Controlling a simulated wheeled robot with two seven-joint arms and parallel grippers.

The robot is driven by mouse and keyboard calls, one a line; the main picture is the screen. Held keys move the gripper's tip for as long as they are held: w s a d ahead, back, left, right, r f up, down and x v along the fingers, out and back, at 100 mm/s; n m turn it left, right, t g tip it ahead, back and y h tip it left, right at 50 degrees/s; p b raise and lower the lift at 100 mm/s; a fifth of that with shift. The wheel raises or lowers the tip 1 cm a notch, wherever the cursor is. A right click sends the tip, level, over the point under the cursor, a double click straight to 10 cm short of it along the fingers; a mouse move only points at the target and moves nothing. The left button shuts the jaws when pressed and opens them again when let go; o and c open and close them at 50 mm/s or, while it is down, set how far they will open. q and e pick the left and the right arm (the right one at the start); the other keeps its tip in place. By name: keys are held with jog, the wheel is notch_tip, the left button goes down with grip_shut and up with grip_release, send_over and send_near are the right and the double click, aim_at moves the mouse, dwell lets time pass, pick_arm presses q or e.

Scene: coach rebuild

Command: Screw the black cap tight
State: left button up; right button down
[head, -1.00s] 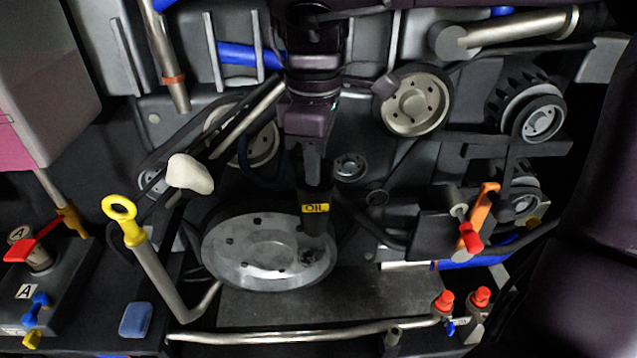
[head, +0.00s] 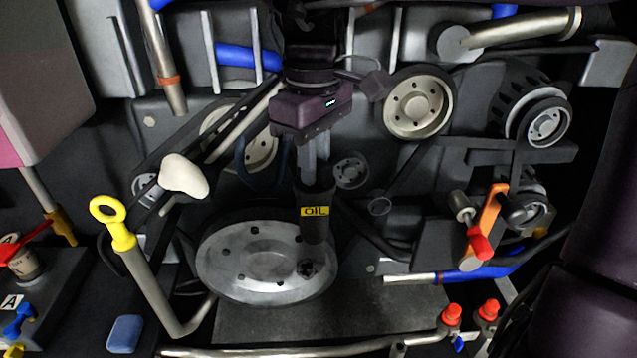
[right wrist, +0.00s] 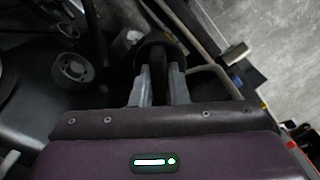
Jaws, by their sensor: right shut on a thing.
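The black oil filler neck (head: 314,228) with a yellow OIL label (head: 315,211) stands upright in front of the engine. My right gripper (head: 315,178) points down at its top, with its fingers on either side of the black cap. The cap is mostly hidden by the fingers in the head view. In the right wrist view the round black cap (right wrist: 160,54) shows between the two grey fingers of the right gripper (right wrist: 157,80), which is shut on it. I cannot tell how far the cap sits down on the neck. My left gripper is not in view.
A large grey pulley (head: 262,265) lies just left of the neck. A yellow dipstick ring (head: 108,210) and a cream-coloured knob (head: 184,178) are further left. An orange lever (head: 489,208) and red caps (head: 452,314) are to the right. A blue block (head: 125,333) lies at lower left.

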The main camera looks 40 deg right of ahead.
jog(key=shift+w+r, duration=0.1)
jog(key=shift+r, duration=0.15)
jog(key=shift+m+b, duration=0.5)
jog(key=shift+r+m, duration=0.1)
jog(key=shift+m, duration=0.6)
jog(key=c, duration=1.7)
grip_release()
jog(key=o, duration=0.4)
jog(key=shift+a, duration=0.2)
jog(key=shift+c, duration=0.2)
jog(key=o, duration=0.4)
